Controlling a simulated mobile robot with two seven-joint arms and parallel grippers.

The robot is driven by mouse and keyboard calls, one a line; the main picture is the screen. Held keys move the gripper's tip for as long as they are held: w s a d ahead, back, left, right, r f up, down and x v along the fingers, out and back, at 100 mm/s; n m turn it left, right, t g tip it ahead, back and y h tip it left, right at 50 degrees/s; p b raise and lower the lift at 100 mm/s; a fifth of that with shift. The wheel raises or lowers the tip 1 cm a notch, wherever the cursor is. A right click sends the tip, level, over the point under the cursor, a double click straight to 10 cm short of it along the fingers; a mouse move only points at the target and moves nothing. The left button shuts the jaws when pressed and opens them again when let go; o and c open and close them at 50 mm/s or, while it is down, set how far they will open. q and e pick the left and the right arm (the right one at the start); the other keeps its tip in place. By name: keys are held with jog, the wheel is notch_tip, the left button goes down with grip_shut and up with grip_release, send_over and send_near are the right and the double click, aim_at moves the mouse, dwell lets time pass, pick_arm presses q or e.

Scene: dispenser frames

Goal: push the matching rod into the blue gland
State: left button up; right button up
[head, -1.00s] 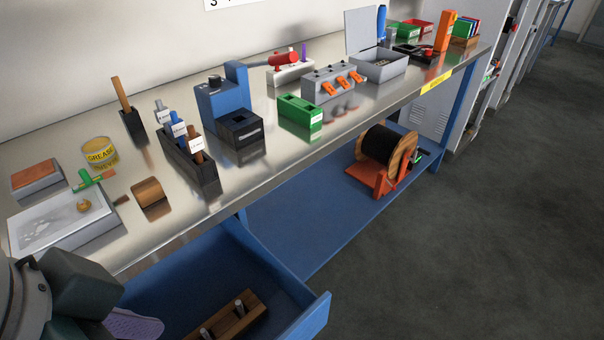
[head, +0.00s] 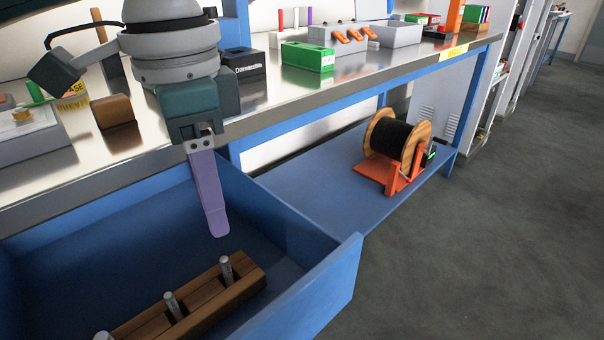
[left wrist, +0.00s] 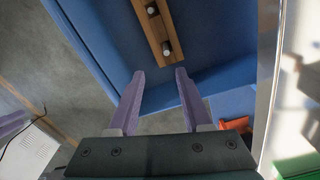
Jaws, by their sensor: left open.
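My left gripper (head: 215,232) hangs over the drawer, its purple fingers pointing down, above and apart from a wooden rack (head: 245,284). In the left wrist view the fingers (left wrist: 160,75) are apart with nothing between them. Several grey metal rods stand upright in the rack: a far one (head: 226,270), a middle one (head: 172,306) and one cut by the lower edge (head: 103,336). Two rod tops show in the left wrist view (left wrist: 166,46). I cannot make out the blue gland; my left arm hides part of the bench. A purple piece (left wrist: 12,124) at the left edge looks like my right gripper.
The open blue drawer (head: 335,285) has raised walls around the rack. The steel bench (head: 115,165) above it holds a green block (head: 307,56) and a brown block (head: 114,111). A black cable spool (head: 393,140) stands on the blue lower shelf (head: 315,195).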

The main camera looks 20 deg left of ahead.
pick_arm(q)
jog(key=b, duration=0.2)
send_over(224, 259)
jog(key=f, duration=0.5)
jog(key=shift+s, duration=0.2)
jog(key=f+b, duration=0.2)
jog(key=f, duration=0.3)
jog(key=shift+w, duration=0.2)
pick_arm(e)
notch_tip(224, 259, down, 5)
jog(key=shift+a, duration=0.1)
pick_arm(q)
jog(key=shift+r, duration=0.1)
grip_shut()
